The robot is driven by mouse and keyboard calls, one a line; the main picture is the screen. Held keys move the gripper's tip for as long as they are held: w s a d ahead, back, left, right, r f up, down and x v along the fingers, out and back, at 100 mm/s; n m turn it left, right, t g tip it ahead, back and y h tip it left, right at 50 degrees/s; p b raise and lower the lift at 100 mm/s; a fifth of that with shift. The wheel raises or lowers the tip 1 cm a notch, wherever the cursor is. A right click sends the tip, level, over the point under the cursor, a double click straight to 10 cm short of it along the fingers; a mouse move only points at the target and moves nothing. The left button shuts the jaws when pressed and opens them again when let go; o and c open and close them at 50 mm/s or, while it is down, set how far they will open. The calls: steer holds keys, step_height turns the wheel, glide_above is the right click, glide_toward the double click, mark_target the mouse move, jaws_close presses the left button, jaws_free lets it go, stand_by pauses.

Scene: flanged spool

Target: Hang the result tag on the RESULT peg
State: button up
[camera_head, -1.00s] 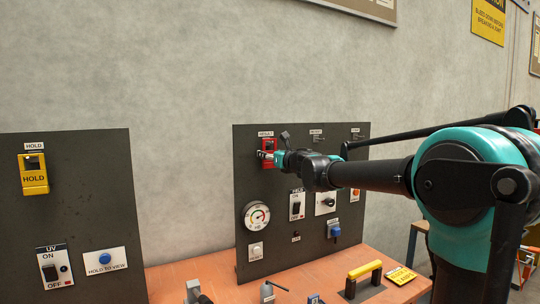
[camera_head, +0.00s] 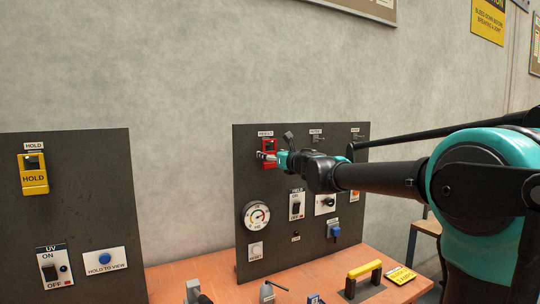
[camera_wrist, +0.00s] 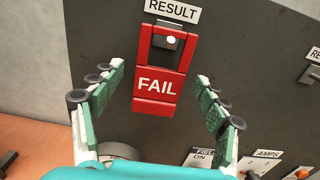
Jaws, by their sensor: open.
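The red result tag (camera_wrist: 160,82), marked FAIL, hangs under the RESULT label (camera_wrist: 172,10) in the wrist view. The RESULT peg (camera_wrist: 171,40) shows through the tag's upper opening. In the head view the tag (camera_head: 269,146) is on the right panel, partly hidden by my gripper (camera_head: 268,156). In the wrist view my gripper (camera_wrist: 160,100) is open. Its green-padded fingers stand apart on either side of the tag, with clear gaps and no visible contact.
The dark right panel (camera_head: 277,190) carries a gauge (camera_head: 256,215), switches and knobs below the tag. A left panel (camera_head: 95,195) holds a yellow HOLD tag (camera_head: 33,175). A yellow-handled block (camera_head: 364,275) and several small items lie on the orange bench (camera_head: 235,290).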

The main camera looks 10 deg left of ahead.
steer(key=v, duration=1)
steer(key=w+d+f+m+t+h, duration=0.1)
steer(key=d+f+m+h, duration=0.3)
steer(key=d+m, duration=0.3)
steer(key=d+f+m+t+h, duration=0.2)
steer(key=d+f+m+h, duration=0.1)
steer(key=d+m, duration=0.35)
steer(key=s+d+f+m+g+h, duration=0.2)
steer(key=s+d+f+m+h, duration=0.1)
steer(key=d+f+m, duration=0.25)
steer(key=s+d+f+m+g+h, duration=0.1)
steer(key=s+d+f+m+h, duration=0.15)
steer(key=d+f+m, duration=0.35)
steer(key=s+d+f+m+g, duration=0.1)
steer(key=s+f+m+g, duration=0.2)
steer(key=s+f+m, duration=0.3)
steer(key=s+d+f+m+g, duration=0.2)
steer(key=s+f+m, duration=0.15)
steer(key=f, duration=0.55)
steer(key=s+a+f+m+g+y, duration=0.1)
steer(key=s+a+f+m+g, duration=0.1)
steer(key=s+f, duration=0.4)
steer(key=s+a+f+m+g+y, duration=0.1)
steer(key=s+a+f+m+g, duration=0.1)
steer(key=s+f+m, duration=0.4)
steer(key=s+f+g, duration=0.1)
steer(key=s, duration=0.2)
steer(key=shift+s+a+f+g, duration=0.25)
steer(key=shift+s+g, duration=0.15)
steer(key=shift+y, duration=0.25)
